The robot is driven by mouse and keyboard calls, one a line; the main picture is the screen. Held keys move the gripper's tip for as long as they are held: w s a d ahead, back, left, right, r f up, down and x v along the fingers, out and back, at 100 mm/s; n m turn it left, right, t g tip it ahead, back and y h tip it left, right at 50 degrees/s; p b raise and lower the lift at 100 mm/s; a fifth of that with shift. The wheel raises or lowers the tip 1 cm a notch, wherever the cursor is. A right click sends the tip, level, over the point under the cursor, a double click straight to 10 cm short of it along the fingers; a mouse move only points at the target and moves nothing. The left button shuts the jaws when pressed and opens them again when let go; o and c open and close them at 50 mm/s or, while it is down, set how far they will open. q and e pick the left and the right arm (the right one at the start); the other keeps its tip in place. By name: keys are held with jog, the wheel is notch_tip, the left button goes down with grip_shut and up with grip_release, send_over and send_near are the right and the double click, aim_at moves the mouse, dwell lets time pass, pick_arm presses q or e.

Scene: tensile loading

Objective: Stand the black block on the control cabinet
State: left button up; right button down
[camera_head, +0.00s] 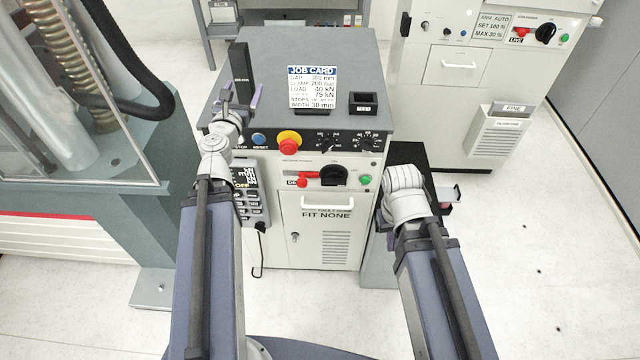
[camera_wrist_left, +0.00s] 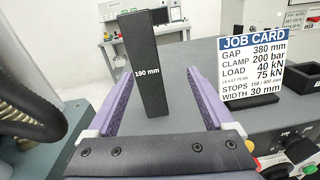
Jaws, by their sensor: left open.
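The black block (camera_head: 240,66) stands upright on the left part of the control cabinet's grey top (camera_head: 275,55). In the left wrist view the block (camera_wrist_left: 144,65) is tall and narrow, with "190 mm" in white on its face. My left gripper (camera_head: 240,97) is just in front of the block. Its purple fingers (camera_wrist_left: 156,84) are open, one to each side of the block in the picture, with gaps between them and it. My right arm reaches down to the right of the cabinet, and its gripper (camera_head: 448,196) is partly hidden by its own wrist.
A job card (camera_head: 312,86) stands on the cabinet top, right of the block, with a small black tray (camera_head: 363,103) beyond it. A red emergency button (camera_head: 288,143) and knobs line the cabinet's front edge. A machine frame (camera_head: 100,150) stands to the left.

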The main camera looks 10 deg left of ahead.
pick_arm(q)
jog(key=d+f+m+g+h, duration=0.2)
jog(key=d+f+m+h, duration=0.15)
jog(key=d+m, duration=0.55)
jog(key=d+f+m+g+h, duration=0.25)
jog(key=d+m+h, duration=0.35)
jog(key=d, duration=0.6)
jog(key=s+d+f+m+g, duration=0.6)
jog(key=d+f+m, duration=0.2)
jog(key=d+m, duration=0.3)
jog(key=s+f+m+g+y, duration=0.3)
jog(key=s+m+y, duration=0.1)
jog(key=s+m, duration=0.3)
jog(key=s+f+m+g+y, duration=0.4)
jog(key=s+m, duration=0.3)
jog(key=s, duration=0.1)
jog(key=shift+a+f+m, duration=0.2)
jog(key=shift+f+m, duration=0.1)
jog(key=shift+m, duration=0.1)
jog(key=shift+w, duration=0.1)
